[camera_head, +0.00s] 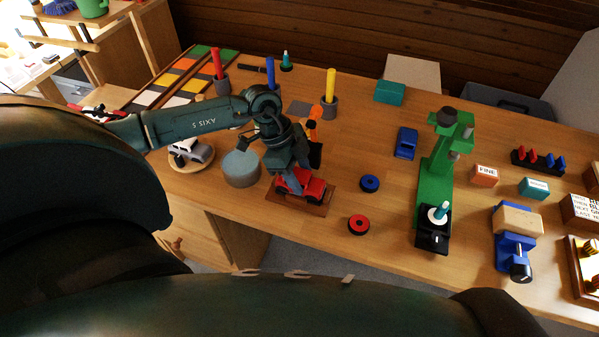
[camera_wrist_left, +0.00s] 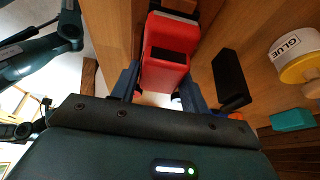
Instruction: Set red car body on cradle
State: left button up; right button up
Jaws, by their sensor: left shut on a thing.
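The red car body (camera_head: 312,187) is between the fingers of my left gripper (camera_head: 292,188), low over a reddish-brown wooden board (camera_head: 326,204) that looks like the cradle. Dark wheel-like parts show at its lower side. In the left wrist view the red body (camera_wrist_left: 168,48) sits between the two blue fingers of my left gripper (camera_wrist_left: 160,88), which is shut on it. I cannot tell whether the body touches the board, as the gripper hides part of both. My right gripper is not in view.
A grey-blue round tin (camera_head: 241,169) stands close left of the board. A blue ring (camera_head: 369,183) and a red ring (camera_head: 358,225) lie to the right. A blue car body (camera_head: 406,143) and a green press (camera_head: 434,175) stand farther right. The table's front edge is near.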

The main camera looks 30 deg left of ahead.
pick_arm(q)
jog(key=shift+f, duration=0.25)
jog(key=o, duration=0.6)
jog(key=shift+f, duration=0.1)
jog(key=o, duration=0.5)
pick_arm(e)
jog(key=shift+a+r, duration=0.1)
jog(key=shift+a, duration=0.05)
pick_arm(q)
jog(key=shift+r, duration=0.4)
jog(key=shift+b+v, duration=0.3)
jog(key=shift+v, duration=5.6)
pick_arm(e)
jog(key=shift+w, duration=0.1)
pick_arm(q)
jog(key=shift+s+a+f, duration=0.1)
